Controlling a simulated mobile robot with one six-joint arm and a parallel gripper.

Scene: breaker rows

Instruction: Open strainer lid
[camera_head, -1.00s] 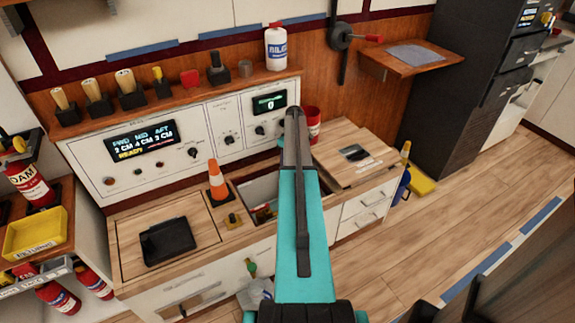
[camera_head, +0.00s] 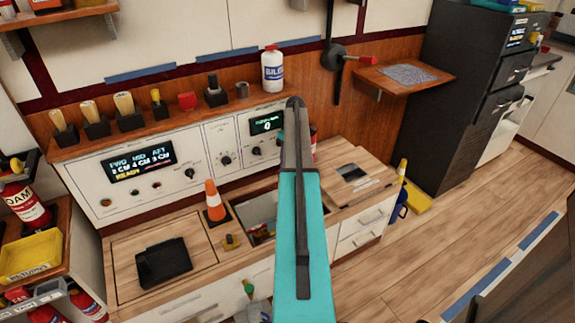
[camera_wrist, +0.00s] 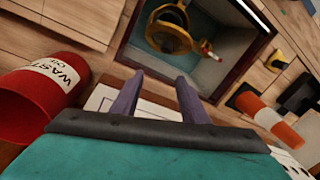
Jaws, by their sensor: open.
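A brass-yellow round fitting (camera_wrist: 168,32), apparently the strainer, sits inside a square recess with a dark rim (camera_wrist: 128,50) in the wrist view. In the head view the recess (camera_head: 262,211) opens in the wooden counter, partly hidden by my arm. The gripper does not show there.
An orange-white cone (camera_head: 215,200) stands left of the recess, with a small yellow knob (camera_head: 230,241) in front. A red waste oil can (camera_wrist: 42,100) is close to my gripper. A black tray (camera_head: 163,262) lies on the counter's left.

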